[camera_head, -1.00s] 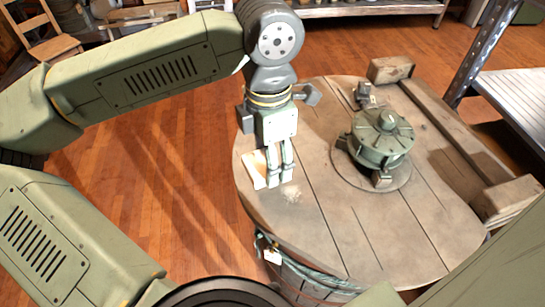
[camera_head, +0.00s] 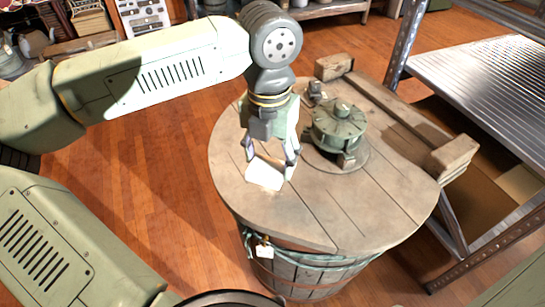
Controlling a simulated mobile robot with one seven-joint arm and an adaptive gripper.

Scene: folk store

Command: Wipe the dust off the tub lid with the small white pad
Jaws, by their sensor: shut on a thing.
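The tub lid (camera_head: 330,200) is a round top of grey-brown planks on a wooden tub (camera_head: 300,268). The small white pad (camera_head: 265,174) is at the left front part of the lid, between the fingers of my gripper (camera_head: 270,160). My gripper points down, its fingers spread to the pad's width and shut on it. I cannot tell whether the pad touches the lid. I cannot make out the pale dust patch now; the pad may cover it.
A green round mechanism (camera_head: 338,128) on a disc stands on the lid behind the pad, to the right. A timber beam with end blocks (camera_head: 452,157) runs along the right edge. A metal shelf (camera_head: 490,85) stands close on the right. The lid's front is clear.

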